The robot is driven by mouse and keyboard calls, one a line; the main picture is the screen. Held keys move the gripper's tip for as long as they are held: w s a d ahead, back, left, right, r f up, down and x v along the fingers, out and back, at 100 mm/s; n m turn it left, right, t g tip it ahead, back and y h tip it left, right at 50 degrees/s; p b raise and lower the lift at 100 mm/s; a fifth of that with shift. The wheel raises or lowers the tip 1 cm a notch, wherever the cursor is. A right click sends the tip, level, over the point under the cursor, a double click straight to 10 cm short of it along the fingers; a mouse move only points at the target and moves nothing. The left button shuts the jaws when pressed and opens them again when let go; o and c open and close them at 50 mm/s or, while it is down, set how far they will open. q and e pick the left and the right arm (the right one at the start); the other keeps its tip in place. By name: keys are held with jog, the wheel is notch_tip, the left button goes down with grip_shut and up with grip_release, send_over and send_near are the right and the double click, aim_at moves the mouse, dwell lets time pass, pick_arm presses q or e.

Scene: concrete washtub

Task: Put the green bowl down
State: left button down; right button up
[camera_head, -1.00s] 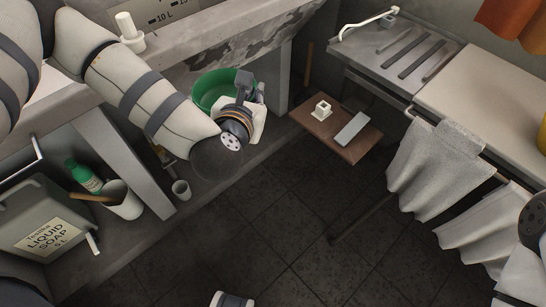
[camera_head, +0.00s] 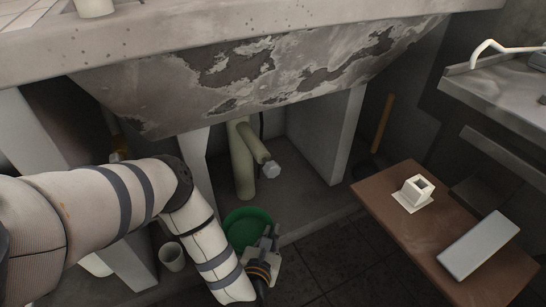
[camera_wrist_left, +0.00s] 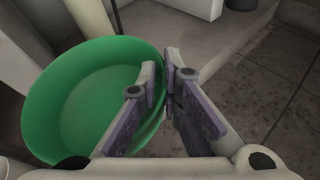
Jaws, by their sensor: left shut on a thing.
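The green bowl (camera_head: 243,221) is below the concrete washtub, near the front edge of the low ledge. My left gripper (camera_head: 270,240) is shut on the bowl's right rim. In the left wrist view the bowl (camera_wrist_left: 80,100) fills the left side, open side facing the camera, and its rim runs between the two fingers (camera_wrist_left: 168,75). I cannot tell whether the bowl's underside touches the ledge. My right gripper is out of view.
The concrete washtub (camera_head: 240,75) overhangs the ledge (camera_head: 307,200), with pale pipes (camera_head: 242,165) behind the bowl. A grey cup (camera_head: 172,258) stands to the left. A brown bench (camera_head: 405,235) at right carries a white square holder (camera_head: 415,192) and a grey block (camera_head: 480,245).

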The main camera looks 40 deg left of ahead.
pick_arm(q)
jog(key=w+a+f+b, duration=0.1)
jog(key=w+f+b, duration=0.1)
jog(key=w+f, duration=0.1)
jog(key=w+a+f+b, duration=0.2)
jog(key=w+f+b, duration=0.1)
jog(key=w, duration=0.1)
jog(key=w+a+f+b, duration=0.2)
jog(key=w+f+b, duration=0.1)
jog(key=w, duration=0.1)
jog(key=shift+w+a+f, duration=0.15)
jog(key=shift+w+f, duration=0.05)
jog(key=shift+f, duration=0.15)
notch_tip(320, 180, down, 3)
jog(key=shift+s+r+b, duration=0.1)
jog(key=shift+r+b, duration=0.05)
jog(key=shift+b, duration=0.55)
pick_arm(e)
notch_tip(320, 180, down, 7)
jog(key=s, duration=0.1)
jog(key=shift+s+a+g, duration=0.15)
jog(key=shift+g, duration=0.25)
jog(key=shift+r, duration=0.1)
pick_arm(q)
jog(key=c, duration=1.8)
grip_release()
jog(key=shift+o, duration=0.2)
